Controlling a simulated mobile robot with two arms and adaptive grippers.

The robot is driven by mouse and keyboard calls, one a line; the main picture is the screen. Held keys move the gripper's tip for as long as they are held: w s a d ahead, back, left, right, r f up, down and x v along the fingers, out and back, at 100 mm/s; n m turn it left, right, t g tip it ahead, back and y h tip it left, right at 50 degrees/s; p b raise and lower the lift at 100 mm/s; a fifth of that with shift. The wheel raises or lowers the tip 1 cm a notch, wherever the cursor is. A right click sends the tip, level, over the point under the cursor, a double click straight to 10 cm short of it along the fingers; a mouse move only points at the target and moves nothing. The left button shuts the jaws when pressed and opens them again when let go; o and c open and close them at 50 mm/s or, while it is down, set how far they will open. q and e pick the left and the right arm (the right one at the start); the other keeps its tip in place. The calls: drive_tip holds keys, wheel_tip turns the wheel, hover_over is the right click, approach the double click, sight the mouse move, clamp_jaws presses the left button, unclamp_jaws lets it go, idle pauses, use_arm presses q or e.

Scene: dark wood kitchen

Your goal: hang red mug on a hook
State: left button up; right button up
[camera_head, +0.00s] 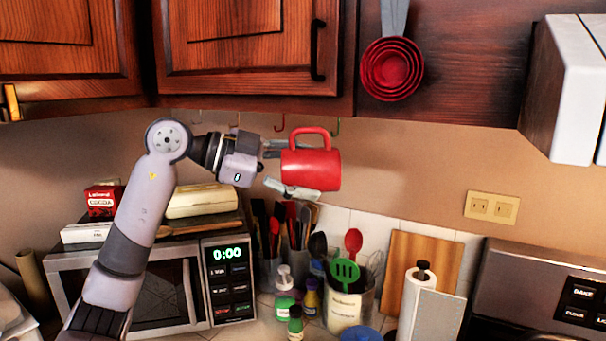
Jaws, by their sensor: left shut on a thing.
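The red mug (318,172) is held in the air below the upper cabinet, lying on its side with its handle pointing up. My left gripper (284,170) comes in from the left and is shut on the mug's body, one finger above and one below. Small hooks hang from the cabinet's underside: one (336,126) just right of the mug's handle and one (280,122) just left of it. Another hook (197,116) is farther left. I cannot tell whether the handle touches a hook. My right gripper is not in view.
The cabinet (245,55) is directly above the mug. Below stand a microwave (228,283), utensil holders (350,308) and a paper towel roll (420,285). Red measuring cups (391,69) hang to the upper right.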

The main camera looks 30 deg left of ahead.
use_arm(q)
drive_tip(key=shift+w+r, duration=0.1)
drive_tip(key=shift+w, duration=0.3)
drive_tip(key=shift+w+d, duration=0.15)
drive_tip(key=shift+w, duration=0.2)
drive_tip(key=shift+w+p, duration=0.45)
drive_tip(key=shift+w, duration=0.3)
drive_tip(key=shift+w+p, duration=0.35)
drive_tip(key=shift+w, duration=0.15)
drive_tip(key=w+p, duration=0.1)
drive_tip(key=w, duration=0.1)
drive_tip(key=w+f+p, duration=0.1)
drive_tip(key=w, duration=0.2)
drive_tip(key=shift+w+a+f+p, duration=0.15)
drive_tip(key=shift+w+a+p, duration=0.15)
drive_tip(key=shift+w+p, duration=0.1)
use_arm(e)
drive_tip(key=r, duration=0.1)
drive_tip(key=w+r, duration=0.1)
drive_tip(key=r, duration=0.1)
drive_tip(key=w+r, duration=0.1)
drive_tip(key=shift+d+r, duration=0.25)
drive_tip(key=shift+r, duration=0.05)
